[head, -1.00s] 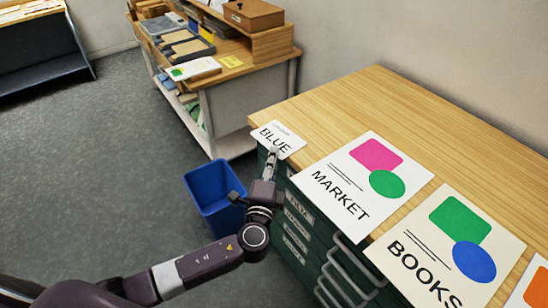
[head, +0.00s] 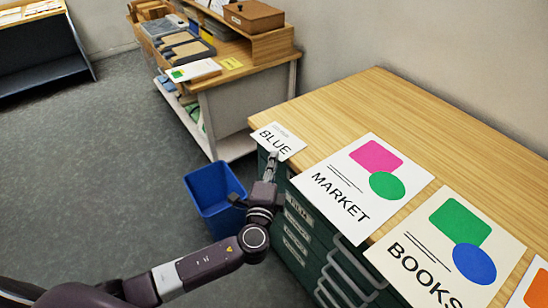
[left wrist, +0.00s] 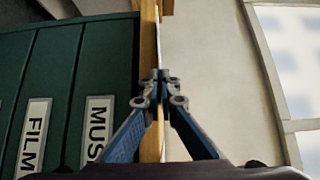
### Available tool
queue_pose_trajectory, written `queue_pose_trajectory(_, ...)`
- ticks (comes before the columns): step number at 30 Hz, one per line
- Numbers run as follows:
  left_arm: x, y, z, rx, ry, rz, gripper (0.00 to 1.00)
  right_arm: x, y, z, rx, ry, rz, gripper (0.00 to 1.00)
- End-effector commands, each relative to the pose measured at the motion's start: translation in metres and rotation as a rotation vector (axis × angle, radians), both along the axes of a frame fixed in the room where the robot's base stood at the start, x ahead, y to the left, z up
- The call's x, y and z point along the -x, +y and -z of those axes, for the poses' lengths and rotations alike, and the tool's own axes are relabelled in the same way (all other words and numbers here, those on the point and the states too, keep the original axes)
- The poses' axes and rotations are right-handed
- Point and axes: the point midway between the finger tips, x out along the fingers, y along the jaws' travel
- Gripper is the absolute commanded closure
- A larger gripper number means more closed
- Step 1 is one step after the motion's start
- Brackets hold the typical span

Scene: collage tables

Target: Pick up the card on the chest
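The white card lettered BLUE (head: 277,141) lies at the near left corner of the wood-topped green chest (head: 420,122), its lettered edge at the front rim. My left gripper (head: 273,157) is at that edge. In the left wrist view the card (left wrist: 158,38) shows edge-on as a thin pale strip, and the fingertips of the left gripper (left wrist: 160,76) are together on it. The card still looks level with the chest top; any gap beneath it cannot be made out. My right gripper is not in view.
A MARKET poster (head: 350,186) and a BOOKS poster (head: 449,250) lie right of the card. A blue bin (head: 212,197) stands on the floor left of the chest. Drawer handles (head: 345,272) stick out in front. A loaded shelf unit (head: 250,95) stands behind.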

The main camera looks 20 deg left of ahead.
Motion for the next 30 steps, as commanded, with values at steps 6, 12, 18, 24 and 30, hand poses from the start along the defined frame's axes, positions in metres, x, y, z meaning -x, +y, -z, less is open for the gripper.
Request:
queue_pose_trajectory(6, 0.000, 0.000, -0.027, 0.002, 0.000, -0.001, 1.00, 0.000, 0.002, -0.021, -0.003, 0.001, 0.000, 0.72)
queue_pose_trajectory(12, 0.000, 0.000, -0.024, 0.001, 0.000, 0.000, 1.00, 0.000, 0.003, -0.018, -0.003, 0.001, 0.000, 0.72)
queue_pose_trajectory(18, 0.013, -0.002, -0.030, 0.001, 0.002, 0.001, 1.00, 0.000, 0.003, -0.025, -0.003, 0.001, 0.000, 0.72)
queue_pose_trajectory(24, 0.042, -0.005, -0.040, 0.000, 0.003, 0.001, 1.00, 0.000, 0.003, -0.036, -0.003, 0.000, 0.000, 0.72)
queue_pose_trajectory(30, 0.070, -0.009, -0.050, 0.002, 0.002, 0.001, 1.00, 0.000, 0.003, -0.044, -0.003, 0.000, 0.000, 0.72)
